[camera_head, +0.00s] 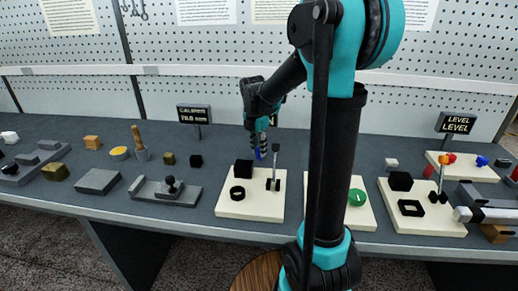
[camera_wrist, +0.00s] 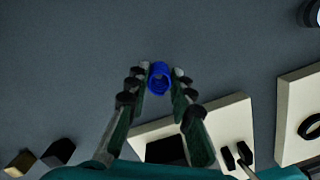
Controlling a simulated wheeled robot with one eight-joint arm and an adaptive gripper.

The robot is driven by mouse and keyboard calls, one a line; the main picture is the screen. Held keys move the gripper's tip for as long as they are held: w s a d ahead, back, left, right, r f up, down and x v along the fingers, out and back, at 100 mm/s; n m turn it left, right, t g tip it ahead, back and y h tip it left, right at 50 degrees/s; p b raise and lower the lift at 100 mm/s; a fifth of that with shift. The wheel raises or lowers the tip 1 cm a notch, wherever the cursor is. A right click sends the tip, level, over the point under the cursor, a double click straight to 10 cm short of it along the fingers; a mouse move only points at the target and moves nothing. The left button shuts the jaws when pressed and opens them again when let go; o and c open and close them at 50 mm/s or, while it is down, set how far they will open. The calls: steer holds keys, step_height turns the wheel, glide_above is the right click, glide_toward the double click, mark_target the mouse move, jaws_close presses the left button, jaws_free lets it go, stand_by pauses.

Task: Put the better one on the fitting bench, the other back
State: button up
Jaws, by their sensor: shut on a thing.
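My gripper (camera_head: 263,148) is shut on a small blue round part (camera_head: 257,155) and holds it near the back of the bench, behind a cream board (camera_head: 262,212). In the wrist view the blue part (camera_wrist: 159,83) sits between the fingertips (camera_wrist: 159,72), with a round opening facing the camera. Whether the part touches the bench is unclear. The cream board carries a black block (camera_head: 243,168), a black ring (camera_head: 237,192) and a small upright gauge (camera_head: 274,175). I cannot tell which place is the fitting bench.
A sign reading LEVEL (camera_head: 457,123) stands at the right and another lettered sign (camera_head: 194,114) near the middle. A green round part (camera_head: 357,197) lies on a second board, partly hidden by my arm. Several blocks and grey fixtures (camera_head: 98,181) occupy the left.

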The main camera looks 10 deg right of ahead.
steer(key=o, duration=1)
steer(key=shift+c, duration=0.2)
step_height(320, 180, up, 12)
steer(key=a, duration=0.1)
steer(key=shift+s, duration=0.45)
